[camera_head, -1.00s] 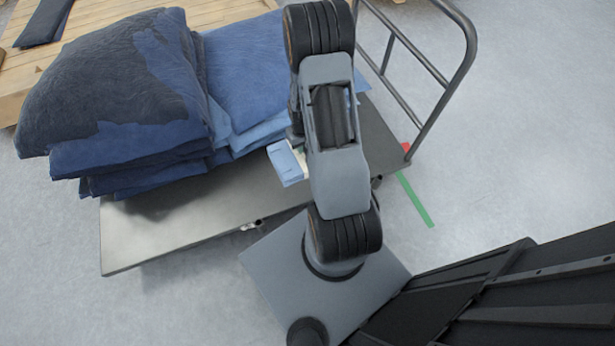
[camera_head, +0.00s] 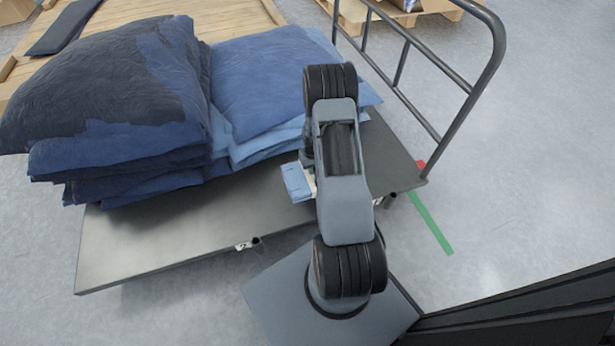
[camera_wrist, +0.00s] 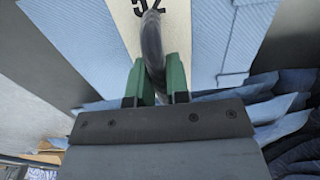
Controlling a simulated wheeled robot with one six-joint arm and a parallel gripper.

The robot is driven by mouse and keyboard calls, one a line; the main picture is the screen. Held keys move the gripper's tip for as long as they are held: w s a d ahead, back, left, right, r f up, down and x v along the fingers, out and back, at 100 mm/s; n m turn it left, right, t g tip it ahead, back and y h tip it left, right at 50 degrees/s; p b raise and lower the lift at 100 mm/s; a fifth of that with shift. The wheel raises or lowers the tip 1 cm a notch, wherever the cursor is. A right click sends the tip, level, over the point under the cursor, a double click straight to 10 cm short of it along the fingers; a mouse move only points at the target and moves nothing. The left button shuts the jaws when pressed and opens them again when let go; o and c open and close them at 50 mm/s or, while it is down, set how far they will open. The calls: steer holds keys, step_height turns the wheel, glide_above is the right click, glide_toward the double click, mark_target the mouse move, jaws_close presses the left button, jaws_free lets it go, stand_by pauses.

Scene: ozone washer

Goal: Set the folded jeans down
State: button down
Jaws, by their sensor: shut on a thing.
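The folded jeans (camera_head: 296,182) are a small light blue bundle beside my arm, over the near part of the cart deck. In the wrist view they are light blue ribbed cloth (camera_wrist: 245,35) with a cream band (camera_wrist: 187,45) marked with dark digits. My gripper (camera_wrist: 156,82) has green fingers shut on a dark curved loop in front of the band. In the head view my arm hides most of the gripper. I cannot tell whether the jeans touch the deck.
A flat grey cart (camera_head: 150,250) carries a tall dark blue stack (camera_head: 105,85) at left and a lower blue stack (camera_head: 265,75) beside it. Its tubular rail (camera_head: 490,75) rises at right. Bare deck shows along the near edge. A wooden pallet (camera_head: 240,18) lies behind.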

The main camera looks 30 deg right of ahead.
mark_target(307, 173)
steer(key=w+f, duration=0.1)
steer(key=f, duration=0.1)
steer(key=w+f+b, duration=0.1)
steer(key=w+f, duration=0.1)
steer(key=w+f+b, duration=0.1)
steer(key=f, duration=0.1)
steer(key=shift+w, duration=0.3)
steer(key=shift+f+b, duration=0.9)
steer(key=shift+f, duration=0.35)
steer(key=shift+s+f, duration=0.1)
steer(key=shift+f, duration=0.05)
steer(key=c, duration=1.1)
jaws_free()
step_height(307, 173, up, 12)
steer(key=p, duration=0.4)
steer(key=shift+p, duration=0.35)
